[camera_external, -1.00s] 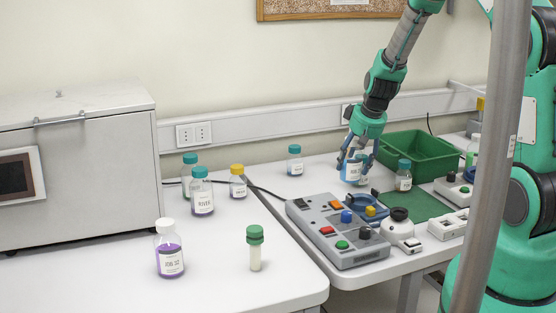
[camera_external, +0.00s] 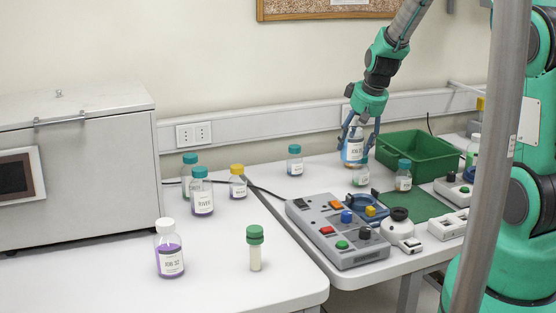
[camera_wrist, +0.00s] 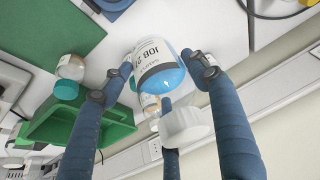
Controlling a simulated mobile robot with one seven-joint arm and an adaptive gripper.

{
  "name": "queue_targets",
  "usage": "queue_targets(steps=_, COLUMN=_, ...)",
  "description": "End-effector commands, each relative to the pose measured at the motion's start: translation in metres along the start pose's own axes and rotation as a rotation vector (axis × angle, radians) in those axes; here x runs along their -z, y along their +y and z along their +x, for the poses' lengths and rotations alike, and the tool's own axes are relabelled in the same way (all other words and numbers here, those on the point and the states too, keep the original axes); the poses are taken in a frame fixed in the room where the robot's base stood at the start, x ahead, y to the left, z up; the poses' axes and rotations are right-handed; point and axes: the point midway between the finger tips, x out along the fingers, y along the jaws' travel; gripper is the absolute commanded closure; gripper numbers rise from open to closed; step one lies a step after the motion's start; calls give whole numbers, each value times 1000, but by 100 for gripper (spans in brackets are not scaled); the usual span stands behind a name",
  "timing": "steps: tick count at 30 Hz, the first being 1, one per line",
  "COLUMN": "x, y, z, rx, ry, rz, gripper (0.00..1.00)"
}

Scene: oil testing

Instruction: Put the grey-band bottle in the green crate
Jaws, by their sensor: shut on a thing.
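My gripper (camera_external: 356,150) is shut on a bottle with blue liquid and a white label reading JOB (camera_external: 352,153), held upright just above the table, left of the green crate. In the wrist view the bottle (camera_wrist: 160,72) sits between my fingers, its pale cap (camera_wrist: 186,125) toward the camera. The green crate (camera_external: 432,171) stands on the right table near the wall. It also shows in the wrist view (camera_wrist: 85,130).
A grey control box (camera_external: 330,240) and a green mat (camera_external: 420,205) lie nearer. A purple bottle (camera_external: 169,255) and several others stand further left.

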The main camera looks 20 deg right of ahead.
Motion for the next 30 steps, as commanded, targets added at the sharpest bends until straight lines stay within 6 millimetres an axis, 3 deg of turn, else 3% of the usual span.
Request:
queue_targets(steps=8, x=18, y=0, z=-43, rx=-1, ry=3, rz=0, gripper=82)
queue_targets(steps=17, x=33, y=49, z=-38, rx=-22, ry=-1, rz=57, gripper=82)
queue_targets(steps=23, x=44, y=97, z=-36, rx=-41, ry=-5, rz=108, gripper=82)
queue_targets(steps=30, x=54, y=188, z=-33, rx=-77, ry=-8, rz=204, gripper=82)
